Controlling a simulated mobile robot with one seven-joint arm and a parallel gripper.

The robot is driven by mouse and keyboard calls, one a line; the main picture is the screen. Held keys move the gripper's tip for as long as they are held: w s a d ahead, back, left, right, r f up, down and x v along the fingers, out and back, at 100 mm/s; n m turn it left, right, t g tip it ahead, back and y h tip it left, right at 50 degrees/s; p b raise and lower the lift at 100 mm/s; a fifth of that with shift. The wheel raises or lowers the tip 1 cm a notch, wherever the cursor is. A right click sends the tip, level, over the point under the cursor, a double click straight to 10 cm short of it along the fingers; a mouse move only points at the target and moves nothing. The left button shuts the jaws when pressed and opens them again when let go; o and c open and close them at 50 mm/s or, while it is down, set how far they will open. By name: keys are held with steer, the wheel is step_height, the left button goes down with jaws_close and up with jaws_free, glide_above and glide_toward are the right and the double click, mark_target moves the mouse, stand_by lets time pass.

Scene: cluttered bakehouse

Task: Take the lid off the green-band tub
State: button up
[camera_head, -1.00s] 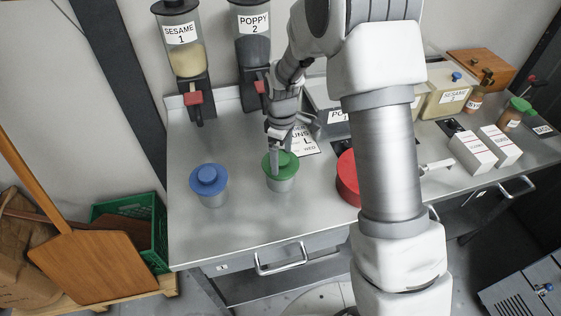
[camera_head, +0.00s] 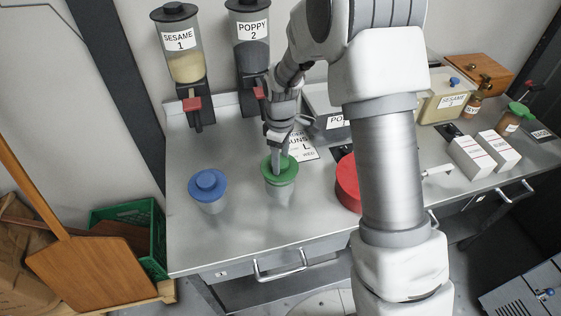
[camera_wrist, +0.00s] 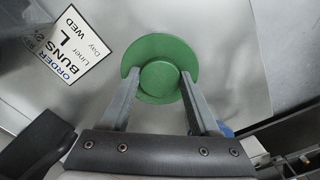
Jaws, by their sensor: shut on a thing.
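The green-band tub (camera_head: 281,198) stands on the steel worktop, a pale grey body under a round green lid (camera_head: 290,172). My gripper (camera_head: 277,166) comes down on the lid from above and is shut on it. In the wrist view the green lid (camera_wrist: 160,50) fills the middle, with its raised round centre between my two fingers (camera_wrist: 159,75), one at each side. I cannot tell whether the lid sits tight on the tub or is slightly raised. The inside of the tub is hidden.
A blue-lidded tub (camera_head: 208,186) stands close at left and a red round container (camera_head: 347,180) at right, partly behind my arm. Seed dispensers (camera_head: 185,65) stand behind. A printed order card (camera_head: 303,147) lies behind the lid. The worktop's front strip is clear.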

step_height(320, 180, up, 3)
steer(key=shift+f, duration=0.1)
steer(key=s+d+r+p, duration=0.1)
steer(key=s+d+r, duration=0.1)
steer(key=d+r, duration=0.8)
steer(key=shift+s+d+r, duration=0.15)
steer(key=shift+s+d, duration=0.15)
steer(key=shift+d, duration=0.4)
